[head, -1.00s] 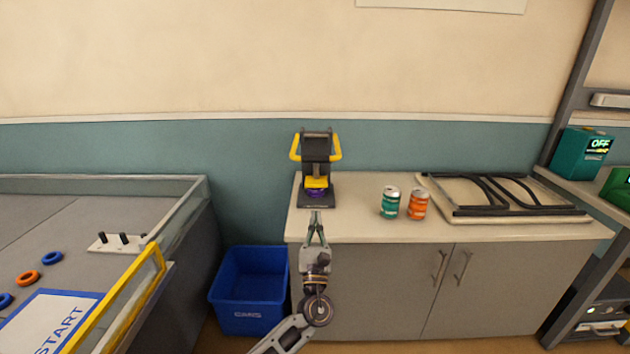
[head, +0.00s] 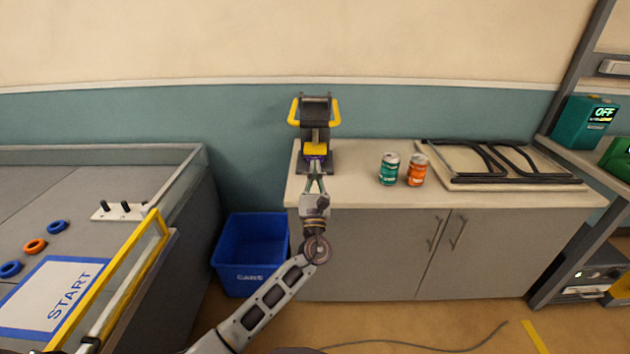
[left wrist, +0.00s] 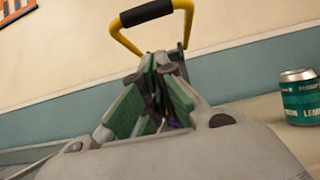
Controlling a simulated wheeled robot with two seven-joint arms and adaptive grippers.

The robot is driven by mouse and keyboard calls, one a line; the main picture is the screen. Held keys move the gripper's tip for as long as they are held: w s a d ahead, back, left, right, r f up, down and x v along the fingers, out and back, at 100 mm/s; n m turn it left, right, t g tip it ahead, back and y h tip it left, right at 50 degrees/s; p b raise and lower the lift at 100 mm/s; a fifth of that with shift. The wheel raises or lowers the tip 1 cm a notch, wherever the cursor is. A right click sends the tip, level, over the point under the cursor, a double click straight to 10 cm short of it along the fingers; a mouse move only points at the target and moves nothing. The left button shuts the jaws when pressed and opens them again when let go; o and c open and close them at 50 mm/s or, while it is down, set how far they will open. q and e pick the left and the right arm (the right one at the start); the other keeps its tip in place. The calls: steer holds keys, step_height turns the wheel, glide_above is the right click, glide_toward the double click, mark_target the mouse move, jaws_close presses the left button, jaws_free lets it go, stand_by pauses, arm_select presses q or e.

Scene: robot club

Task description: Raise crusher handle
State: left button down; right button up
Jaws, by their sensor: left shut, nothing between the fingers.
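The can crusher (head: 317,125) stands on the left end of the cabinet top, dark grey with a yellow press block. Its yellow handle (head: 336,111) has a bar on each side at the top; it also shows in the left wrist view (left wrist: 123,38), above and beyond the fingers. My left gripper (head: 316,164) is in front of the crusher at the height of its lower part, below the handle. Its fingers (left wrist: 159,70) are closed together with nothing between them. They hide part of the crusher's base, where a bit of purple shows. My right gripper is not in view.
A green can (head: 389,169) and an orange can (head: 416,170) stand right of the crusher. A black frame on a board (head: 480,163) lies farther right. A blue bin (head: 250,255) stands on the floor left of the cabinet (head: 385,250). A walled game table (head: 150,160) is at left.

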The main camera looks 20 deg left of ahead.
arm_select(q)
steer(key=w+a+r, duration=0.1)
steer(key=w+r, duration=0.4)
steer(key=r, duration=0.1)
steer(key=shift+a+r, duration=0.25)
steer(key=shift+r, duration=0.1)
stand_by(0.4)
steer(key=shift+r+p, duration=0.1)
steer(key=shift+p, duration=0.2)
